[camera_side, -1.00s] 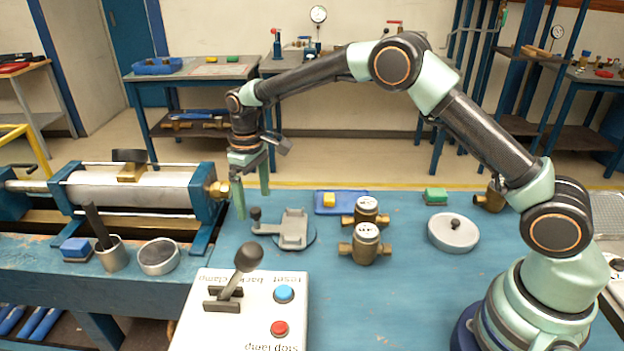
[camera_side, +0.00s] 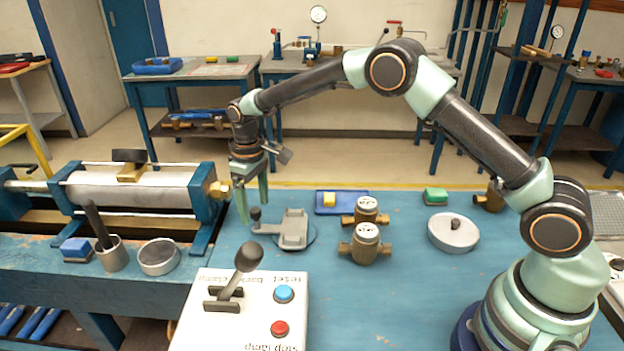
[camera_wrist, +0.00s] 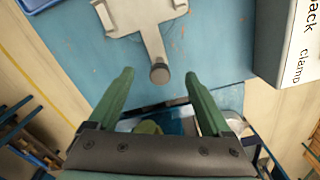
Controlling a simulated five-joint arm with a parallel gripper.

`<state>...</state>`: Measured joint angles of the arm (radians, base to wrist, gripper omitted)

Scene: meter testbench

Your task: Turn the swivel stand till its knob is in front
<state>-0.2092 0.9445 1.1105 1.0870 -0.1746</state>
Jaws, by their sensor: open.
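The swivel stand (camera_side: 293,230) is a grey plate on a round base, standing on the blue bench. Its arm points to the left in the side view and ends in a dark upright knob (camera_side: 255,213). My gripper (camera_side: 253,209) is open and points down at the knob. In the wrist view the stand (camera_wrist: 148,22) is at the top, and the knob (camera_wrist: 160,73) appears between the two green fingertips (camera_wrist: 158,76), with a gap on each side. I cannot tell whether the tips are down at the knob's height.
A control box (camera_side: 250,310) with a black lever stands in front of the stand. Two brass meters (camera_side: 365,243) are close to its right, and a blue tray (camera_side: 342,208) is behind. A clamp machine (camera_side: 130,190) is at the left. The bench right of the box is clear.

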